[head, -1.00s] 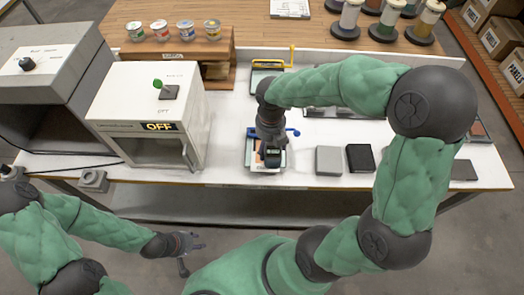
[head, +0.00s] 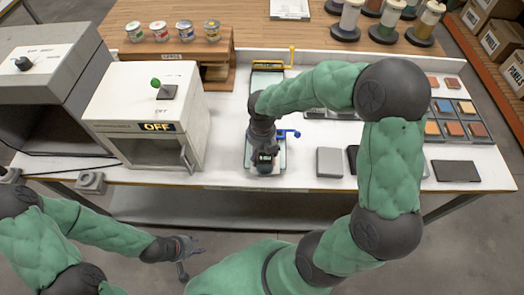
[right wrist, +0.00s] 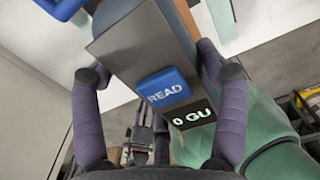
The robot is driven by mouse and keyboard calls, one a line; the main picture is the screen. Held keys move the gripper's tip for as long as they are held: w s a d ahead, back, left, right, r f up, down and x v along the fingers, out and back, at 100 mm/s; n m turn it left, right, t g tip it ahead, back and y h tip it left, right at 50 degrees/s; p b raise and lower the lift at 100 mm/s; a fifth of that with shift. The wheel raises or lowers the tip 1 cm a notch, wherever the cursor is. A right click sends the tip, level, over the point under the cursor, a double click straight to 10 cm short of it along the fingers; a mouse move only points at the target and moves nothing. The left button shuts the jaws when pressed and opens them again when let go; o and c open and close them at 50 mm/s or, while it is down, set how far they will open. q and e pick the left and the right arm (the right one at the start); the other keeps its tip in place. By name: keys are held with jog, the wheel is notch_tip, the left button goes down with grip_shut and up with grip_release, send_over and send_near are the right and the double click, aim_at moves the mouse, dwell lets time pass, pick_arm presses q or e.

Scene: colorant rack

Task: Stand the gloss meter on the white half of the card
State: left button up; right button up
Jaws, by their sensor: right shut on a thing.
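My right gripper (right wrist: 160,85) is shut on the gloss meter (right wrist: 130,45), a grey box with a blue READ button and a display reading 0 GU. Its fingers lie along both sides of the box. In the head view the gloss meter (head: 265,158) is over the pale board with the blue clamp (head: 287,134) near the table's front edge. The gripper and meter hide most of that board, so the card's halves cannot be made out and contact is unclear. My left gripper (head: 186,257) is off the table at lower left, empty, its fingers apart.
A grey block (head: 330,162) and a partly hidden black block stand right of the meter. A white cabinet marked OFF (head: 140,105) stands to the left. A yellow-handled board (head: 268,80) lies behind. A dark flat panel (head: 456,171) and a swatch tray (head: 455,130) are at right.

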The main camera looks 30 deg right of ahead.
jog(key=shift+f, duration=0.15)
jog(key=o, duration=1.5)
jog(key=shift+o, duration=0.2)
notch_tip(320, 180, up, 12)
jog(key=p, duration=0.2)
jog(key=shift+r+p, duration=0.2)
jog(key=shift+p, duration=0.15)
